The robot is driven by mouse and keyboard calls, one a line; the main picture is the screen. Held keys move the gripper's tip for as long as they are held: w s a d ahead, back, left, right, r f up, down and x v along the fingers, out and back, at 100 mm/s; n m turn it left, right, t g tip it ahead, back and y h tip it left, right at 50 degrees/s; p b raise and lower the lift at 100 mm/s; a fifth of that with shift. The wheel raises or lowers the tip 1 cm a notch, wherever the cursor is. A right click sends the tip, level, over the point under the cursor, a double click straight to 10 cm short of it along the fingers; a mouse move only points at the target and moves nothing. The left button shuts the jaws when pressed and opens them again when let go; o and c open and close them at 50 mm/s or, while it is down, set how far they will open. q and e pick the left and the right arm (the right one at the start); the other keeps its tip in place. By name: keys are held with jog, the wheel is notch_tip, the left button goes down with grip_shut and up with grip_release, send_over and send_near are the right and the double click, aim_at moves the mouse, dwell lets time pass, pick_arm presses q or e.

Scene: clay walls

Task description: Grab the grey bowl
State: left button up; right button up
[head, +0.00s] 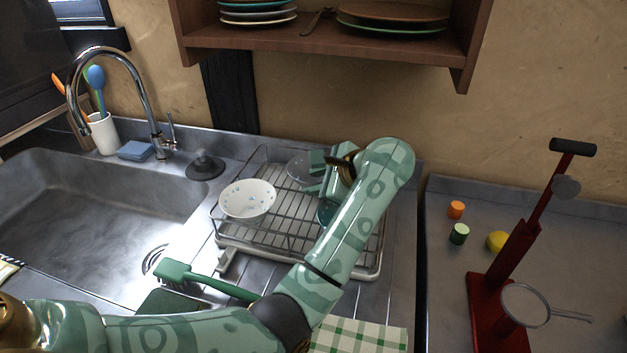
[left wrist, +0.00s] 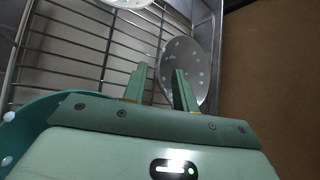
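The grey bowl (head: 299,170) with pale dots stands at the back of the dish rack, partly hidden by my left gripper (head: 318,176). In the left wrist view the grey bowl (left wrist: 202,62) is tilted up on its side near the rack's edge. My left gripper's two fingers (left wrist: 160,88) are apart, with the bowl's near rim close to the gap between them. One finger overlaps the bowl in the picture; I cannot tell whether it touches. My right gripper is not in view.
A white patterned bowl (head: 247,203) sits at the left of the wire rack (head: 290,235). A teal bowl (head: 326,213) is partly hidden behind my left arm. A shelf with plates (head: 330,38) hangs above. The sink (head: 95,215) is at left, a red stand (head: 505,265) at right.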

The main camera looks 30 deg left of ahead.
pick_arm(q)
jog(key=shift+w+a+f, duration=0.1)
jog(key=shift+a+f, duration=0.35)
jog(key=shift+a, duration=0.1)
jog(key=shift+r, duration=0.1)
grip_shut()
